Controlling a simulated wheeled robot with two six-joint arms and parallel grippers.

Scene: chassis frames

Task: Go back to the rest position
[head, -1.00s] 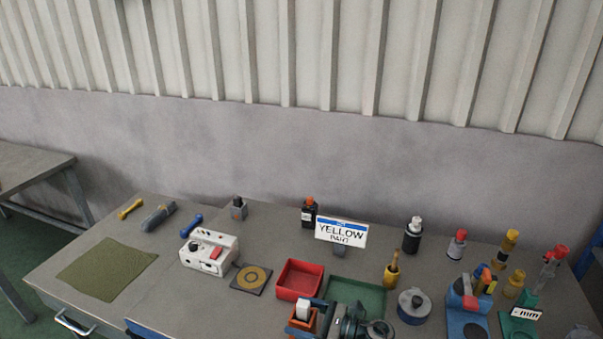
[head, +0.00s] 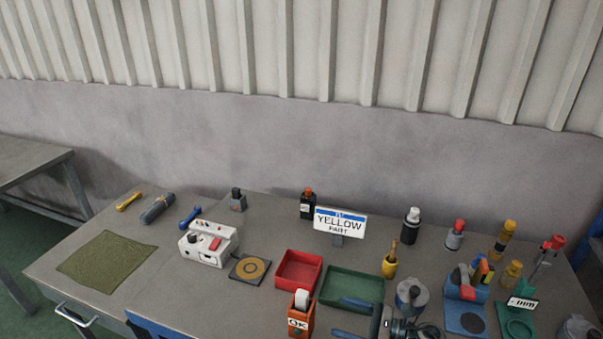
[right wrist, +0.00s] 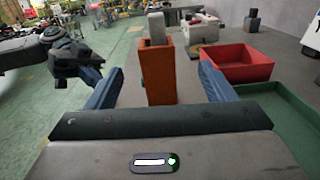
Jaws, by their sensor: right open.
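My right gripper (head: 338,318) is at the front edge of the head view, its two blue fingers spread and pointing left. In the right wrist view the fingers (right wrist: 161,72) are open with nothing between their tips. An orange box marked OK (head: 300,323), with a pale block sticking out of its top, stands upright left of the gripper. That box (right wrist: 157,80) shows ahead between the fingers, apart from them. A dark arm part of mine, perhaps the left gripper (right wrist: 75,55), shows at the left of the right wrist view; its jaws are unclear. It is not in the head view.
A red tray (head: 298,286) and a green tray (head: 352,300) lie just behind the right gripper. A grey round canister (head: 411,296) and a blue fixture (head: 466,318) stand to its right. A white device (head: 208,247) stands farther left.

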